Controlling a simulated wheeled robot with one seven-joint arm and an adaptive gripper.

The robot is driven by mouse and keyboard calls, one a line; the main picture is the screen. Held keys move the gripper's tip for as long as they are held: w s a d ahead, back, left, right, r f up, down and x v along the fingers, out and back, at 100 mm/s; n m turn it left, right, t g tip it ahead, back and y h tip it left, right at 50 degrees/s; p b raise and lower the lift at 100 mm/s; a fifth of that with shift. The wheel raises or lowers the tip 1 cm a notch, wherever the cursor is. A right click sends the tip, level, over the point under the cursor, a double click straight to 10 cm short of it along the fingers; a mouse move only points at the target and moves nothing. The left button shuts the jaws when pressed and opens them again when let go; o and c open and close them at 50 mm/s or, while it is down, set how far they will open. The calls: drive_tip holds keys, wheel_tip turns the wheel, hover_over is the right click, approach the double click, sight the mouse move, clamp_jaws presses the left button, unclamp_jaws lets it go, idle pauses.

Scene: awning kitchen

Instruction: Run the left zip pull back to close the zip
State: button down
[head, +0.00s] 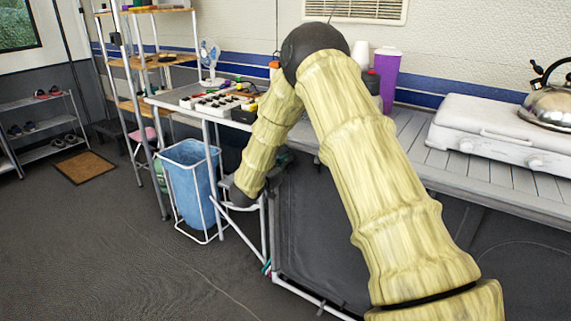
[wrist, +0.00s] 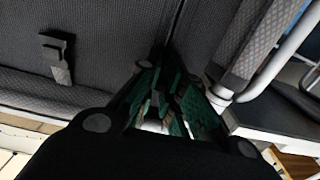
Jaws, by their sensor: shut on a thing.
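A dark grey fabric front (head: 325,225) hangs below the counter, and its mesh weave fills the upper part of the wrist view (wrist: 110,30). A dark seam that looks like the zip (wrist: 177,32) runs from the top edge down to my gripper (wrist: 168,78). The gripper's green-padded fingers are shut at this line, on what appears to be the zip pull. The fingers hide most of the pull. A separate dark tab (wrist: 59,62) hangs on the fabric to the left, apart from my gripper. In the head view my gripper is small and partly hidden by my arm.
A white metal frame (wrist: 298,35) is close on the right in the wrist view. A blue bin (head: 188,178) stands left of my arm. A slatted counter (head: 415,140) with a white stove (head: 500,135) is above the fabric. The floor at front left is clear.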

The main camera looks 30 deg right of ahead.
drive_tip(key=b, duration=0.7)
hover_over(289, 274)
drive_tip(key=v, duration=0.3)
wheel_tip(289, 274, down, 31)
wheel_tip(289, 274, down, 31)
drive_tip(key=b, duration=1.4)
drive_tip(key=shift+s+a, duration=0.1)
drive_tip(key=shift+a, duration=0.05)
drive_tip(key=c, duration=1.5)
unclamp_jaws()
drive_tip(key=shift+f, duration=0.1)
drive_tip(key=shift+c, duration=0.2)
drive_tip(key=v, duration=1.1)
drive_tip(key=shift+s+a, duration=0.2)
drive_tip(key=shift+a, duration=0.1)
